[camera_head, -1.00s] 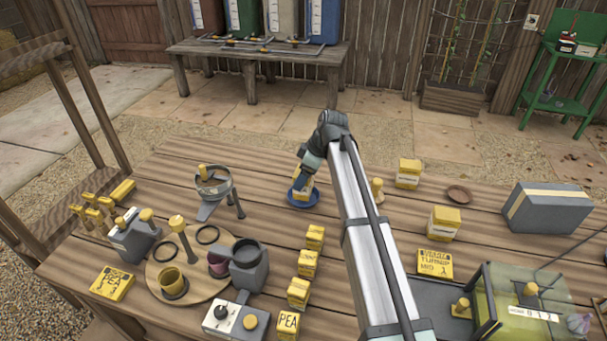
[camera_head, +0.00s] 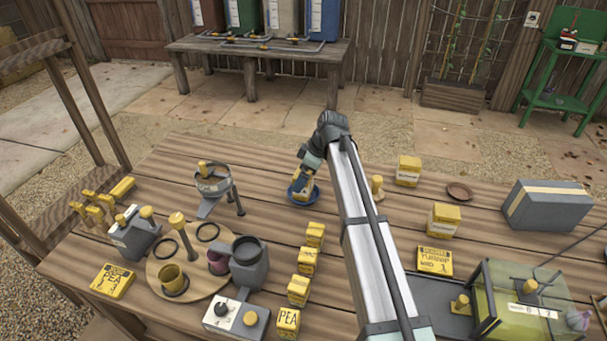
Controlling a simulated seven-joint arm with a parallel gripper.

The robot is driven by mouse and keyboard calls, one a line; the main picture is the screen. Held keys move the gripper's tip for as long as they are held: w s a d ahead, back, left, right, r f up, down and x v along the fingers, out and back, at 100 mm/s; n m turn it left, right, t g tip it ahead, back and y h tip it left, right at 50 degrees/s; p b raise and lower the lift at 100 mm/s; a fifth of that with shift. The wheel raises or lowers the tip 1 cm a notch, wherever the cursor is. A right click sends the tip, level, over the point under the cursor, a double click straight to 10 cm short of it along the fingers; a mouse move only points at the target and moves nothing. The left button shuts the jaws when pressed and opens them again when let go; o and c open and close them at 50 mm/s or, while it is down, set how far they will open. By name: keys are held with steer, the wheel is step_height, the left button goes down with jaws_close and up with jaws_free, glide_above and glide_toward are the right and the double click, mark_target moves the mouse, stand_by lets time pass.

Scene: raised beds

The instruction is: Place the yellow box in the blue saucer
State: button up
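The blue saucer (camera_head: 313,199) lies on the wooden table, right of the tripod stand. A small yellow box (camera_head: 301,193) is in the saucer, partly hidden by my gripper. My gripper (camera_head: 303,187) reaches down over the saucer with its fingers at the box. The fingers are small and overlap the box, so I cannot tell whether they grip it or are apart from it.
A wooden peg (camera_head: 376,185) stands close to the right of my arm. Left are a tripod stand (camera_head: 213,185) and a round board (camera_head: 205,284). Several yellow boxes (camera_head: 307,261) line the front.

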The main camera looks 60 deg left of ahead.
steer(key=shift+r, duration=0.1)
steer(key=shift+r, duration=0.3)
steer(key=v, duration=1.2)
steer(key=shift+r, duration=0.2)
